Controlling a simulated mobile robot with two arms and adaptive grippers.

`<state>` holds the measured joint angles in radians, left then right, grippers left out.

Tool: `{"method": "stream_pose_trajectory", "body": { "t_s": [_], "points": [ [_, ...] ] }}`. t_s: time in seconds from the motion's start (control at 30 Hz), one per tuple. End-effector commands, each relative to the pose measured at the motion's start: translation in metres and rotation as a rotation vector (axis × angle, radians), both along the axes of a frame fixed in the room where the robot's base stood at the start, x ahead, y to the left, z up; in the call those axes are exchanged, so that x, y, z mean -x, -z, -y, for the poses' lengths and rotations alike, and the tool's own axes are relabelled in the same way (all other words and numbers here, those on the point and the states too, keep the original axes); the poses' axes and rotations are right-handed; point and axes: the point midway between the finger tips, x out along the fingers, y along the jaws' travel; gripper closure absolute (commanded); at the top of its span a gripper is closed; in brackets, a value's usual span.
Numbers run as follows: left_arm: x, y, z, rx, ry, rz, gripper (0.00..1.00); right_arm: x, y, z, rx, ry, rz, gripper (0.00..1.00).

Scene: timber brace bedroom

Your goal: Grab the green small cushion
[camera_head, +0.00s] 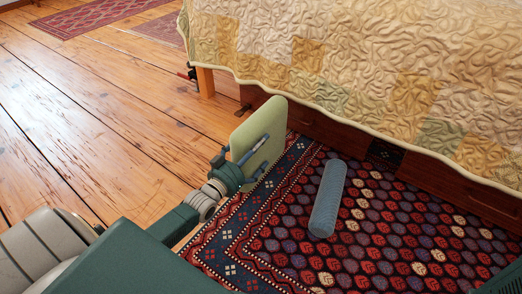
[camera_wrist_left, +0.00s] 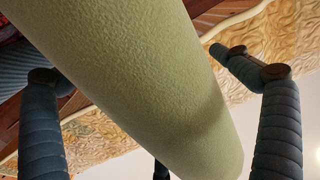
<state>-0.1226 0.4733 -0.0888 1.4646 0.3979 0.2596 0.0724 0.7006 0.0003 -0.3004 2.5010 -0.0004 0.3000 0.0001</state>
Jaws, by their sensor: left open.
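The green small cushion (camera_head: 268,115) stands steeply tilted near the bed's edge in the head view. Its lower part is partly hidden by my left gripper (camera_head: 247,157), which is right at its near side. In the left wrist view the cushion (camera_wrist_left: 140,70) runs large and close between the spread fingers of my left gripper (camera_wrist_left: 150,78). The fingers are open on either side of it, and I cannot tell whether they touch it. My right gripper is not in view.
A grey-blue cylinder (camera_head: 327,200) lies on the patterned rug (camera_head: 400,245). The bed with a quilt (camera_head: 350,60) stands behind, with a wooden leg (camera_head: 205,82). Bare plank floor (camera_head: 110,100) is clear on the left. Another rug (camera_head: 95,15) lies at the back.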

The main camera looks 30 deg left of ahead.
Motion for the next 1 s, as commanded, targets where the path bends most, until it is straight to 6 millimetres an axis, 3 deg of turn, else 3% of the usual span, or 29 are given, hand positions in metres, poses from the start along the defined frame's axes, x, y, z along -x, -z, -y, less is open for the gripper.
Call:
{"method": "stream_pose_trajectory", "body": {
  "t_s": [0.27,0.53,1.0],
  "points": [
    [-0.004,0.000,0.000,-0.001,0.000,-0.002,0.00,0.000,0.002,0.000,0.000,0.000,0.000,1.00],
    [-0.004,0.000,0.000,-0.001,0.000,-0.002,0.50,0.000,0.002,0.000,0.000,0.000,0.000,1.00],
    [-0.004,-0.011,0.000,-0.001,0.000,0.004,0.52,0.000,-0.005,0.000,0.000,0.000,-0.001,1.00]
  ]
}}
